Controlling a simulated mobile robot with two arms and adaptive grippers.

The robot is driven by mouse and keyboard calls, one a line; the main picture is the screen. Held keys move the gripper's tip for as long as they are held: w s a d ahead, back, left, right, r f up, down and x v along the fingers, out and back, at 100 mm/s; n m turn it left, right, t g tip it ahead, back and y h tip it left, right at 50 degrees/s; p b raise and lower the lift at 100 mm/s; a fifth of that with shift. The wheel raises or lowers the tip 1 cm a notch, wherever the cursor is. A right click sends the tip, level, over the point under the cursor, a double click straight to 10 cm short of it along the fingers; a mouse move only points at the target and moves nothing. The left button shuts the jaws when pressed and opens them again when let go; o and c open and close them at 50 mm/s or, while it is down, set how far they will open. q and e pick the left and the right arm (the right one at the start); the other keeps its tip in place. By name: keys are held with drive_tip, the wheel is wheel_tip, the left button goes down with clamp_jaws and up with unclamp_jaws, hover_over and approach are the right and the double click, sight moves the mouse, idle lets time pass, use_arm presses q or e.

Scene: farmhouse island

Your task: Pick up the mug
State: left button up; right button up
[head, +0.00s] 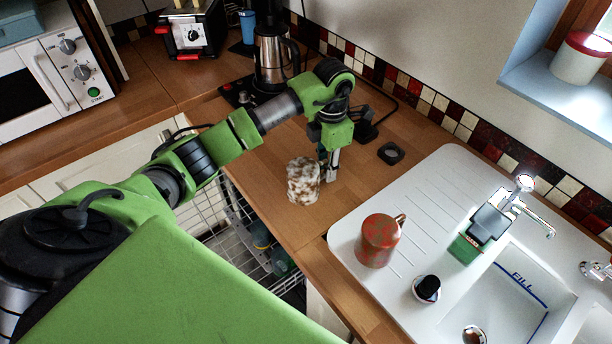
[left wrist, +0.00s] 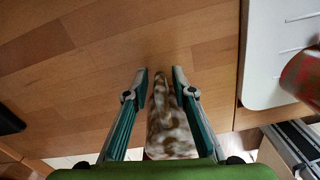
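A brown-and-white mottled mug-sized vessel (head: 303,181) stands upright on the wooden worktop, left of the draining board. My left gripper (head: 331,172) points down close to its right side. In the left wrist view the mottled vessel (left wrist: 169,128) shows between the two spread fingers of my left gripper (left wrist: 161,73), with a narrow part reaching toward the fingertips. I cannot tell whether the fingers touch it. A red patterned mug (head: 378,241) with a handle stands on the white draining board, away from the gripper; part of it shows in the left wrist view (left wrist: 303,75). My right gripper is out of view.
The white sink unit (head: 440,190) lies to the right, with a green-and-dark dispenser (head: 482,228) and a small dark-topped bottle (head: 427,289) on it. A kettle (head: 274,62) and toaster (head: 190,29) stand at the back. An open dishwasher rack (head: 225,240) is below the worktop.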

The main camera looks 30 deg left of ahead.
use_arm(q)
clamp_jaws()
drive_tip(key=shift+r, duration=0.1)
drive_tip(key=shift+r+b, duration=0.3)
drive_tip(key=shift+b, duration=0.15)
wheel_tip(320, 180, up, 2)
drive_tip(key=shift+w+r+b, duration=0.1)
drive_tip(key=shift+b, duration=0.75)
drive_tip(key=s+d+r+b, duration=0.2)
drive_tip(key=s+d+r, duration=0.7)
drive_tip(key=d+r, duration=0.1)
drive_tip(key=shift+d, duration=0.45)
drive_tip(key=shift+s, duration=0.1)
